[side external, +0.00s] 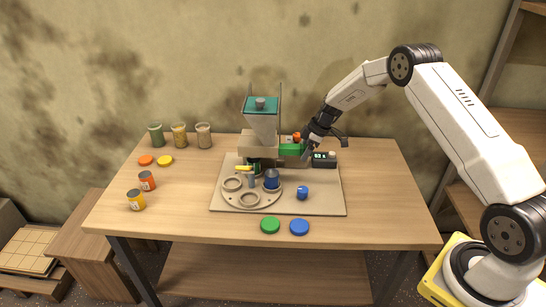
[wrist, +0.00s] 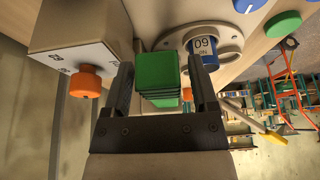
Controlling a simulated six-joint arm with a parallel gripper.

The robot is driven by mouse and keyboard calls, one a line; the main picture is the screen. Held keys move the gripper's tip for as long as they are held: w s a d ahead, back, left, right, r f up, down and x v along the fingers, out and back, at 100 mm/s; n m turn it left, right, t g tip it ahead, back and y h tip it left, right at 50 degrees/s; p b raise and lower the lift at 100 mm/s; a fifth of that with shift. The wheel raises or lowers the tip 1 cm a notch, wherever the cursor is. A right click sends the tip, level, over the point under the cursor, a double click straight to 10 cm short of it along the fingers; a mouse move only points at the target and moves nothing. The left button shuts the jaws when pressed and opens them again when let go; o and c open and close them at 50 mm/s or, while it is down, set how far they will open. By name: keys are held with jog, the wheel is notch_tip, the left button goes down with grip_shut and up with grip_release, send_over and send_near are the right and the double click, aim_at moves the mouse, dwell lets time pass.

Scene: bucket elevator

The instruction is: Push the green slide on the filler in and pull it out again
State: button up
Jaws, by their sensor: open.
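The filler (side external: 262,125) stands on the beige board, with a teal-rimmed hopper on top. Its green slide (side external: 290,149) sticks out to the right of the beige filler body, toward my gripper (side external: 308,150). In the wrist view the green slide (wrist: 157,72) lies between the two dark fingers of my gripper (wrist: 160,64). The fingers are apart, with a visible gap on each side of the slide. How far the slide sits inside the filler cannot be told.
A round plate (side external: 240,198) with ring holders and a blue can (side external: 271,181) is in front of the filler. An orange knob (wrist: 85,82) is left of the fingers in the wrist view. Jars (side external: 180,136) stand back left.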

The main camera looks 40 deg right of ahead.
aim_at(291, 146)
jog(key=c, duration=0.9)
jog(key=shift+o, duration=0.2)
jog(key=shift+w+a, duration=2)
jog(key=shift+s+d, duration=0.1)
jog(key=shift+d, duration=0.05)
dwell(1.4)
jog(key=shift+s+d, duration=1.95)
jog(key=shift+d, duration=0.05)
jog(key=shift+s, duration=0.1)
